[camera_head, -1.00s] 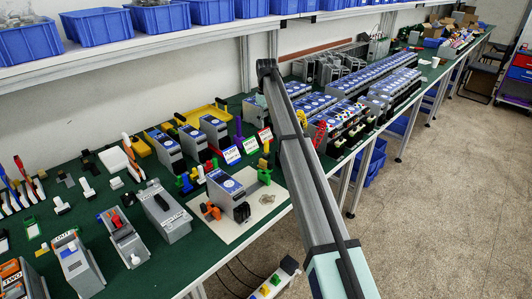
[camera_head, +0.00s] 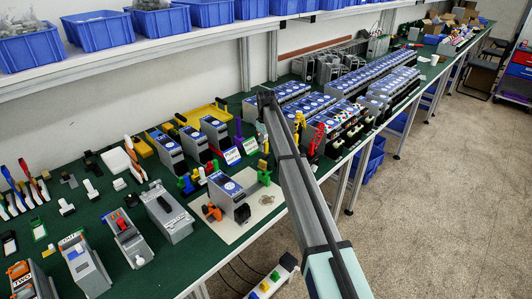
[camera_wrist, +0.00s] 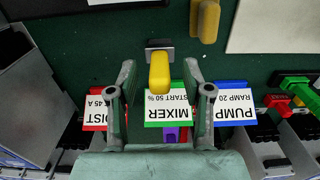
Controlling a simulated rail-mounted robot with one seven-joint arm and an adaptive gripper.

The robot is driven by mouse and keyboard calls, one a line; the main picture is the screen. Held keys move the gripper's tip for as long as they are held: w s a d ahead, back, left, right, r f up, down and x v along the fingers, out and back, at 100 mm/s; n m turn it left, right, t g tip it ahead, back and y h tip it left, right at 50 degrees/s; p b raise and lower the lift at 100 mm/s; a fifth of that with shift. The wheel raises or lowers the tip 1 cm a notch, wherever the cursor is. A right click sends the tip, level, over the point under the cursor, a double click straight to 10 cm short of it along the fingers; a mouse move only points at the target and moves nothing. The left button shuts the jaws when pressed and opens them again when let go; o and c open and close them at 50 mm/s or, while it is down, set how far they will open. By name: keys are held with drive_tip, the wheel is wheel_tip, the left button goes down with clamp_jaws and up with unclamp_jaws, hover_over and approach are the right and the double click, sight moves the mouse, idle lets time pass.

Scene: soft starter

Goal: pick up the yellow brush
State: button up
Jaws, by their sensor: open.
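In the wrist view, a rounded yellow handle (camera_wrist: 159,73), which I take for the yellow brush, stands end-on towards the camera beside a small dark holder (camera_wrist: 160,44). No bristles show. My gripper (camera_wrist: 159,82) is open, with one finger on each side of the handle and a gap on both sides. It holds nothing. A second yellow handle (camera_wrist: 207,20) is further up and to the right.
Label cards stand close by: green-edged MIXER (camera_wrist: 168,108), red-edged (camera_wrist: 96,108) and blue-edged PUMP (camera_wrist: 231,103). Grey units flank them. A pale mat (camera_head: 228,228) lies near the table's front edge. Blue bins (camera_head: 98,30) fill the shelf above. Blue-topped units (camera_head: 310,106) stand beyond.

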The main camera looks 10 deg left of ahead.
drive_tip(key=shift+f, duration=0.15)
clamp_jaws()
